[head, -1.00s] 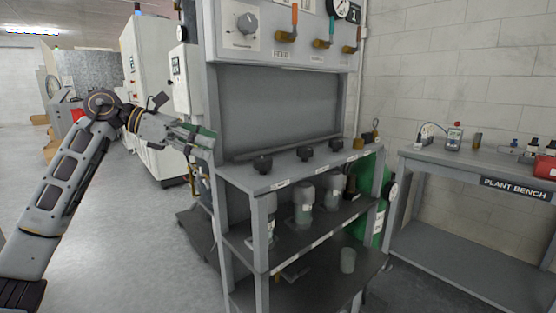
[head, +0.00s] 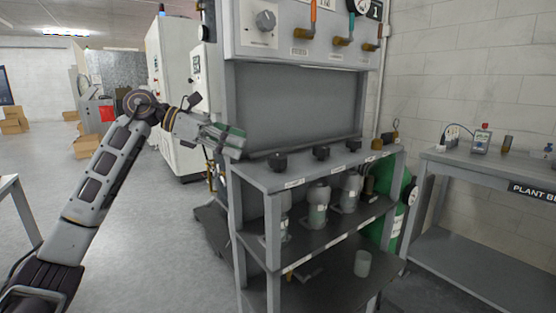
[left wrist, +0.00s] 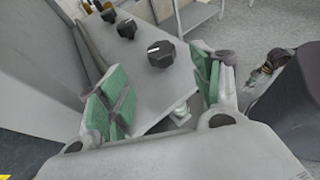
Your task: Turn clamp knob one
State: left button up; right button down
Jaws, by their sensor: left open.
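Three black clamp knobs stand in a row on the grey top shelf (head: 262,178) of the washer rack. The leftmost knob (head: 277,161) in the head view is closest to my left gripper (head: 232,141). The middle knob (head: 321,153) and the right knob (head: 377,144) stand farther along. In the left wrist view the nearest knob (left wrist: 161,54) appears between and beyond the open green-padded fingers of my left gripper (left wrist: 163,92), apart from them. The gripper is empty, left of the knob in the head view.
Above the shelf is a panel with a dial (head: 265,20) and coloured valve handles. Grey-green containers (head: 318,208) stand on the shelf below. A plant bench (head: 480,179) is at right. The floor left of the rack is open.

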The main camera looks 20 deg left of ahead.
aim_at(274, 156)
pick_arm(q)
jog(key=b+x, duration=0.2)
jog(key=x, duration=0.8)
jog(key=shift+s+a, duration=0.1)
jog(key=shift+x, duration=1)
pick_arm(e)
jog(key=shift+t+y, duration=0.4)
jog(key=shift+a+f, duration=0.25)
jog(key=shift+f, duration=0.7)
jog(key=shift+a+f, duration=0.2)
jog(key=shift+f, duration=0.75)
jog(key=shift+a+f, duration=0.25)
jog(key=shift+f, duration=0.7)
jog(key=shift+w, duration=0.1)
pick_arm(q)
jog(key=c, duration=1)
jog(key=shift+c, duration=0.2)
pick_arm(e)
jog(key=shift+w+r, duration=0.2)
jog(key=shift+r, duration=0.1)
